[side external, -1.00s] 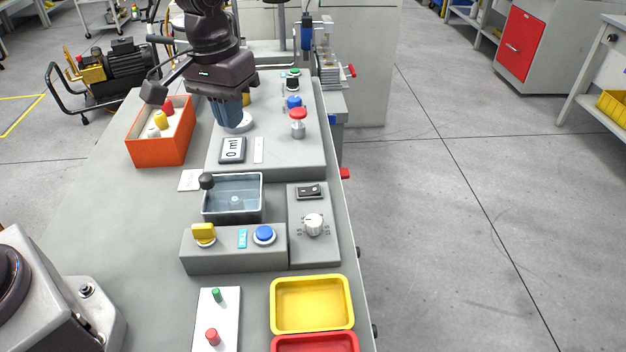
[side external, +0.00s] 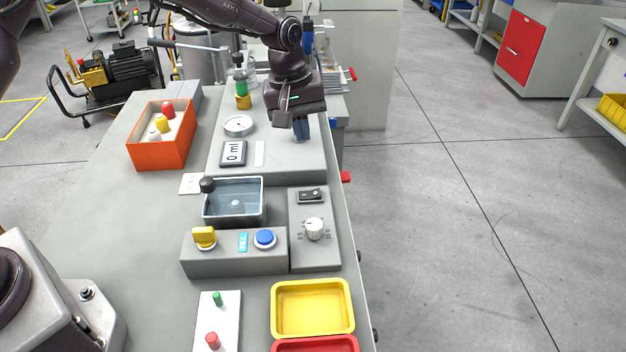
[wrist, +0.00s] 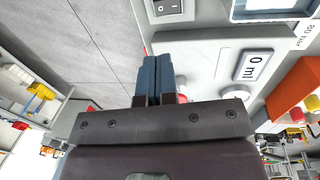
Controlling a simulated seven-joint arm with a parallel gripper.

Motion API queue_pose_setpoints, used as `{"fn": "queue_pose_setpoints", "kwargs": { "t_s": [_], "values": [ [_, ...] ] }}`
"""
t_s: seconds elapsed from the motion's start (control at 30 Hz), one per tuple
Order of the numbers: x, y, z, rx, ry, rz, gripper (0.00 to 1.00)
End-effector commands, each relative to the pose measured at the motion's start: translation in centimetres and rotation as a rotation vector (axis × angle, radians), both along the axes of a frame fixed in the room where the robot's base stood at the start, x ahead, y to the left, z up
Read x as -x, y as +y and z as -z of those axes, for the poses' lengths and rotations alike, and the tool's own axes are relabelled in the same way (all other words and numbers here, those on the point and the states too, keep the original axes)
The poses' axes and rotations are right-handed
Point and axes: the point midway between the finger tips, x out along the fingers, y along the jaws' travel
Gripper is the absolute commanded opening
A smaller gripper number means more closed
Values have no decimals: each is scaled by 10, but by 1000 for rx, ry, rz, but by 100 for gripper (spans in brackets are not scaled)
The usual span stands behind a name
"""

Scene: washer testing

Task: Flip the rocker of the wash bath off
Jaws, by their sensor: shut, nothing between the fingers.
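The wash bath (side external: 211,222) is a small metal-rimmed basin with clear liquid, in the middle of the bench in the side view. A black rocker switch (side external: 310,196) sits on the grey panel to the right of the bath. The rocker also shows at the top of the wrist view (wrist: 168,7), with I and O marks. My gripper (side external: 301,138) is shut and empty, pointing down over the right part of the rear grey block, behind the rocker and apart from it. In the wrist view its blue fingers (wrist: 155,60) are together.
A white knob (side external: 313,229) stands in front of the rocker on the same panel. A yellow switch (side external: 204,236) and blue button (side external: 265,238) are on the front box. The 0 ml display (side external: 233,153) lies behind the bath. Yellow tray (side external: 350,330) is in front.

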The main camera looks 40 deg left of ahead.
Motion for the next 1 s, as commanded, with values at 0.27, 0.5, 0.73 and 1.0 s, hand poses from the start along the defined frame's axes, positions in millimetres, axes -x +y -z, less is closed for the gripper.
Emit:
{"fn": "queue_pose_setpoints", "kwargs": {
  "t_s": [0.27, 0.5, 0.73, 1.0],
  "values": [
    [-2, -3, 31, -1, 5, 1, 0],
    [-8, -9, 83, -2, 6, 1, 0],
    [-13, -14, 121, 0, 3, 1, 0],
    [-15, -16, 138, 0, 0, 1, 0]
  ]
}}
